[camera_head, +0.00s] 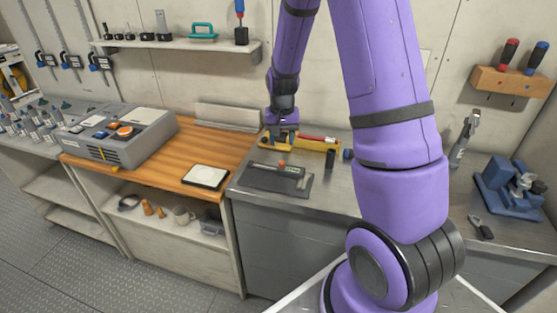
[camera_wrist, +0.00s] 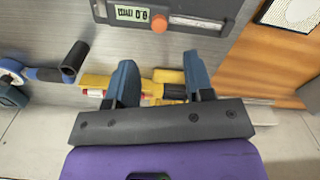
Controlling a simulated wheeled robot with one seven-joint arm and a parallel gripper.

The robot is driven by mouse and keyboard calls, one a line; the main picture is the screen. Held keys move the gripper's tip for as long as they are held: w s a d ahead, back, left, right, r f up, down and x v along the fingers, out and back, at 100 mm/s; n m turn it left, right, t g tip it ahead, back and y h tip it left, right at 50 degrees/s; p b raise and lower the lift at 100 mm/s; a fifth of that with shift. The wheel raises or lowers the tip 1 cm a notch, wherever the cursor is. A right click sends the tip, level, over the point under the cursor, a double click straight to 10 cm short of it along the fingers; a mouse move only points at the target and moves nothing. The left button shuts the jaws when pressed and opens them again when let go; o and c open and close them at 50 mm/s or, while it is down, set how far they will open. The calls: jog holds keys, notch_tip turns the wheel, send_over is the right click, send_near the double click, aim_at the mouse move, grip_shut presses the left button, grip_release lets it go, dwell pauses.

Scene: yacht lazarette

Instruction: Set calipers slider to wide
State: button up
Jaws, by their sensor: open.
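The calipers (camera_wrist: 195,21), with a small digital display (camera_wrist: 131,14) and a round orange knob (camera_wrist: 158,24), lie on a dark plate at the top of the wrist view. In the head view, the dark plate (camera_head: 268,182) rests on the steel counter, with the orange knob (camera_head: 282,163) near its back edge. My gripper (camera_head: 284,137) is behind the plate, apart from the calipers. In the wrist view my gripper (camera_wrist: 160,78) is open, with nothing held between its two blue-grey fingers. The ends of the calipers are partly out of the wrist view.
A yellow holder (camera_head: 325,147) with a red-handled tool lies close by my gripper at the back. A dark cylinder (camera_head: 346,159) stands right of the plate. A white-topped pad (camera_head: 206,177) lies left on the wooden counter. A blue vise (camera_head: 510,187) sits far right.

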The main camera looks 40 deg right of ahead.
aim_at(282, 162)
notch_tip(282, 162, down, 9)
jog(key=shift+r, duration=0.1)
dwell(0.4)
